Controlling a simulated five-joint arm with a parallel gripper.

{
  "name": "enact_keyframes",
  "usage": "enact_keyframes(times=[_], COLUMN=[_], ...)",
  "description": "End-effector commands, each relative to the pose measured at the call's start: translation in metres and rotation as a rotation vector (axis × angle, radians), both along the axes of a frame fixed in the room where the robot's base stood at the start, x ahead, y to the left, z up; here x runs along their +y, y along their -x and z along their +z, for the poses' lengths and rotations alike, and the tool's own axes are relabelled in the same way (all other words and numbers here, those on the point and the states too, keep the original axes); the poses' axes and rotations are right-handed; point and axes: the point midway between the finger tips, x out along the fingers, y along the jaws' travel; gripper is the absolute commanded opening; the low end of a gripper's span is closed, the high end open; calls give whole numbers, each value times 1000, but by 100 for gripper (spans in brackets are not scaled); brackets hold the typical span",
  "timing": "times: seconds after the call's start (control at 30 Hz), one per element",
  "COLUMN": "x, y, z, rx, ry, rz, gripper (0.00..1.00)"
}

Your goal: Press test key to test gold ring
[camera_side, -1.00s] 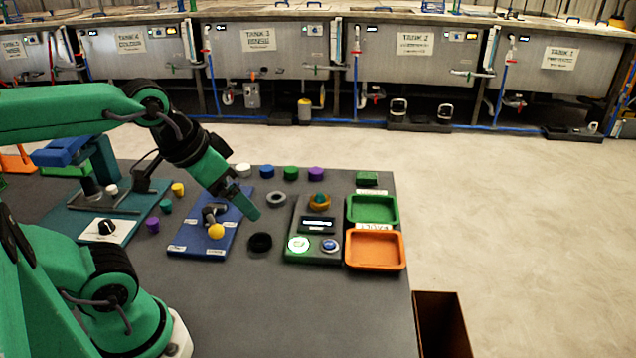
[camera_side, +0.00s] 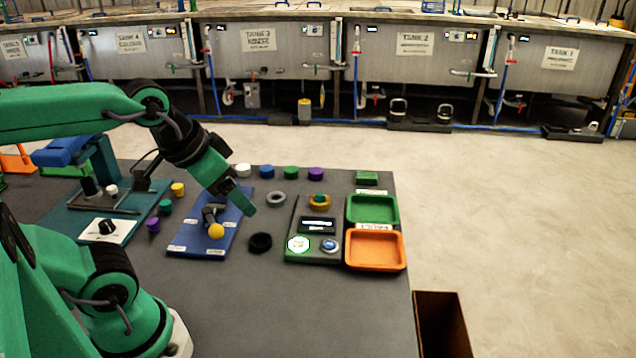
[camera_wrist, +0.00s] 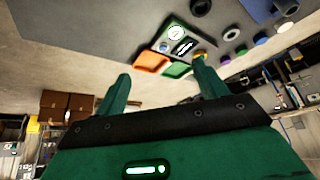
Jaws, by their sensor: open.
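The gold ring (camera_side: 319,202) sits at the back of a dark tester (camera_side: 313,258), around a teal centre. The tester has a lit display (camera_side: 317,224), a round white disc with a green rim (camera_side: 298,244) and a round blue button (camera_side: 329,245) at its front. I cannot read which one is the test key. My gripper (camera_side: 248,210) is above the table, left of the tester and apart from it. In the wrist view my gripper (camera_wrist: 162,69) has its fingers spread with nothing between them, and the tester (camera_wrist: 178,45) shows upside down beyond them.
A green tray (camera_side: 373,222) and an orange tray (camera_side: 398,267) stand right of the tester. A grey ring (camera_side: 276,199) and a black ring (camera_side: 260,242) lie left of it. A blue board (camera_side: 184,250) with a yellow ball (camera_side: 216,231) is farther left. The front table is clear.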

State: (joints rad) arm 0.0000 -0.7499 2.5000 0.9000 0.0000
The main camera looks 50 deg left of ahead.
Motion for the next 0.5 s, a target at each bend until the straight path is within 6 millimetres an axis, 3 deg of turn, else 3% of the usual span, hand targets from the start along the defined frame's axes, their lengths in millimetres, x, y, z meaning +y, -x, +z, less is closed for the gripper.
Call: enact_keyframes(times=[0.03,0.33,0.5], x=[0,0,0], y=[0,0,0], z=[0,0,0], rx=[0,0,0], ry=[0,0,0], rz=[0,0,0], gripper=[62,3,0])
